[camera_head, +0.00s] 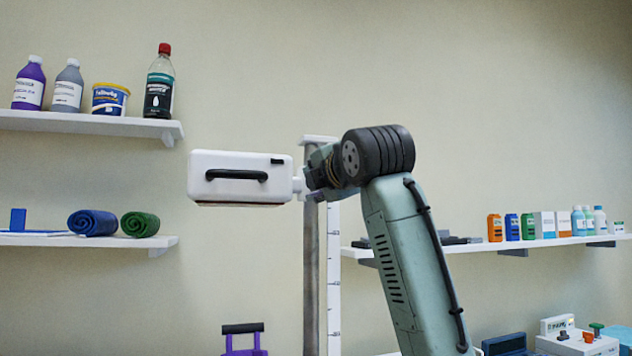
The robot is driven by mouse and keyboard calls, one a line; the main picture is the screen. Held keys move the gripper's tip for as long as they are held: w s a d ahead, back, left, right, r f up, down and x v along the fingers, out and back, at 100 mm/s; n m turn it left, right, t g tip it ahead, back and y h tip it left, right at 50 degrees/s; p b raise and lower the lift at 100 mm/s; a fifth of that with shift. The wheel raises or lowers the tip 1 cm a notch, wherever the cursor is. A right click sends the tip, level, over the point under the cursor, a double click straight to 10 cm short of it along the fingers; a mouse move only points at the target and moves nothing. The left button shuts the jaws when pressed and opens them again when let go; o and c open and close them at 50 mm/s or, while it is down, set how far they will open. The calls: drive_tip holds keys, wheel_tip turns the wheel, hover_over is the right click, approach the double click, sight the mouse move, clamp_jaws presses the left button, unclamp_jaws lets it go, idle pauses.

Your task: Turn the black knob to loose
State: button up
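A white box-shaped head (205,177) with a black bar handle (236,175) sits beside an upright post (312,270) with a marked white scale (334,270). A small white stub (298,185) joins the head's right side. My gripper (309,179) is at the end of my arm, beside this stub and in front of the post's upper part. Its fingers are small and partly hidden, so I cannot tell whether they are open or shut, or touching anything. No black knob shows clearly; the dark wrist and joint cover part of the area beside the head.
Wall shelves at left hold bottles, a tub and rolled towels (93,223). A right shelf (590,240) holds small boxes and bottles behind my arm. A purple object (243,350) with a black bar stands below. Devices (577,343) sit at lower right. Open wall lies above the post.

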drive_tip(key=o, duration=1.1)
drive_tip(key=shift+o, duration=0.2)
drive_tip(key=v, duration=1.2)
